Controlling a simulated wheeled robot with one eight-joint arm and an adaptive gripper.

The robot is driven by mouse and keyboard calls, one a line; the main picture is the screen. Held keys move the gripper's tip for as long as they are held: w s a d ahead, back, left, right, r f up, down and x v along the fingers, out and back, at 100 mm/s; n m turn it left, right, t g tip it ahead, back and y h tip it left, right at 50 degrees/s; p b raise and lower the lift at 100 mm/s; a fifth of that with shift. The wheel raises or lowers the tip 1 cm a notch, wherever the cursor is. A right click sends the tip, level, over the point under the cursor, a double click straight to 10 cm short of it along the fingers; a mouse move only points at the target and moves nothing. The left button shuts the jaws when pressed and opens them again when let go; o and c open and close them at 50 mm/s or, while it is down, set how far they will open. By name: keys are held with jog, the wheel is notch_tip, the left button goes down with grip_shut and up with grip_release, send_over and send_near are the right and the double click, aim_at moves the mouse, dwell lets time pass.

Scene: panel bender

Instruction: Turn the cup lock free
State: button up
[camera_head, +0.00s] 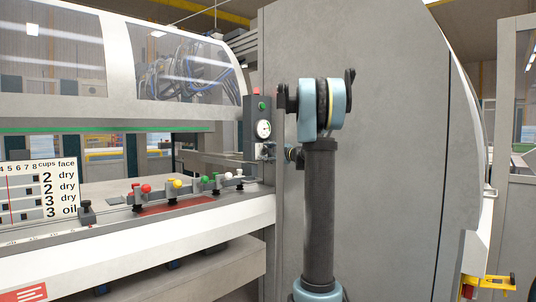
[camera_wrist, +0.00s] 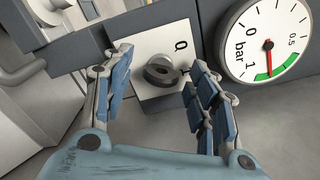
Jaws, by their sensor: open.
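The plate is on a grey panel. My gripper (camera_wrist: 161,66) is open, with its blue-padded fingers on either side of the knob. The knob appears between the fingertips, with gaps on both sides; I see no contact. In the head view my gripper is small beside the control column (camera_head: 258,178), and the knob cannot be made out there.
A round pressure gauge (camera_wrist: 268,40) marked "bar" is close to the right finger. Its red needle points down to the green band. In the head view a bar with several coloured knobs (camera_head: 176,184) lies left of the column. A large grey cabinet (camera_head: 400,150) stands right.

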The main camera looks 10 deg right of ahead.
jog(key=shift+c, duration=0.5)
jog(key=c, duration=1)
jog(key=shift+o, duration=0.2)
jog(key=shift+n, duration=0.3)
jog(key=n, duration=0.6)
jog(key=shift+s, duration=0.1)
jog(key=n, duration=0.5)
jog(key=shift+n, duration=0.3)
jog(key=o, duration=1.1)
jog(key=shift+c, duration=0.2)
